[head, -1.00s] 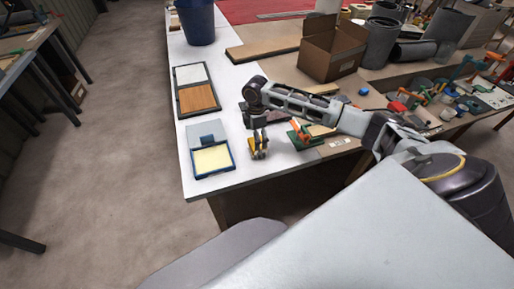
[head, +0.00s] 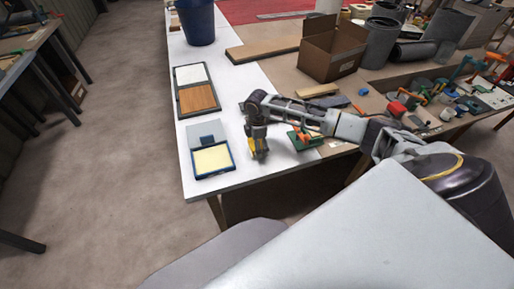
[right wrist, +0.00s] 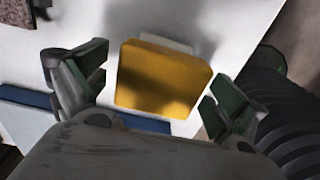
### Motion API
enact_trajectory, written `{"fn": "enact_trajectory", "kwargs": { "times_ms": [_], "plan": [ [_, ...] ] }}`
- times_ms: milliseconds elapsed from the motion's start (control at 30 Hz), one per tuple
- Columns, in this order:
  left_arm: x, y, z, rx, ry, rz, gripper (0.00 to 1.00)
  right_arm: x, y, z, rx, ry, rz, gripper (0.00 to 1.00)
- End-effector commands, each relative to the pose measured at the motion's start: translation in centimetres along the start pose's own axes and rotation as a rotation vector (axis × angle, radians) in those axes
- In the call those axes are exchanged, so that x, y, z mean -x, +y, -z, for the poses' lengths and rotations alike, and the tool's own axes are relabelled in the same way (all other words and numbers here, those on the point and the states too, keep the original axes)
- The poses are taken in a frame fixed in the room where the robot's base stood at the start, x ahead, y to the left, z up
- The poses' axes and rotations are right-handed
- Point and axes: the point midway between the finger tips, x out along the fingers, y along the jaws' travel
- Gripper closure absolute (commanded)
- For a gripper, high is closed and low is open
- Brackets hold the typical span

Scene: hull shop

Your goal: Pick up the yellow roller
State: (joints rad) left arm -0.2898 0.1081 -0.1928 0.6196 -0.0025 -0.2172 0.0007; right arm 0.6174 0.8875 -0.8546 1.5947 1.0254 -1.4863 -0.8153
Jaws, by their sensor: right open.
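The yellow roller (right wrist: 160,80) shows in the right wrist view as a yellow, blocky shape with rounded corners, between my open right fingers (right wrist: 156,95). There is a visible gap on both sides, wider on the left. A pale piece shows behind its far edge. In the head view, my right gripper (head: 260,151) points down over the white table's near end and hides most of the roller; only a yellow sliver (head: 250,145) shows beside the fingers. My left gripper is in neither view.
A blue-rimmed tray (head: 229,171) with a pale yellow inside lies left of the gripper. A green tool with an orange part (head: 303,139) lies to the right. A board with white and brown panels (head: 179,101) lies farther back. The table's front edge (head: 280,178) is close.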

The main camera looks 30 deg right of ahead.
Motion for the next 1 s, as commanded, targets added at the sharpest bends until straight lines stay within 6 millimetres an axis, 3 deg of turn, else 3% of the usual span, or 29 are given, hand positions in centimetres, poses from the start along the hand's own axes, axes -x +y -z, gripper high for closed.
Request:
{"fn": "enact_trajectory", "kwargs": {
  "times_ms": [567,1000],
  "plan": [
    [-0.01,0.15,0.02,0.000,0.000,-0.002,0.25,-0.67,-0.01,-0.01,0.001,-0.001,0.000,0.04],
    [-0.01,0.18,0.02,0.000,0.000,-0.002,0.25,-0.67,-0.01,-0.01,0.001,-0.001,0.000,0.59]
  ]
}}
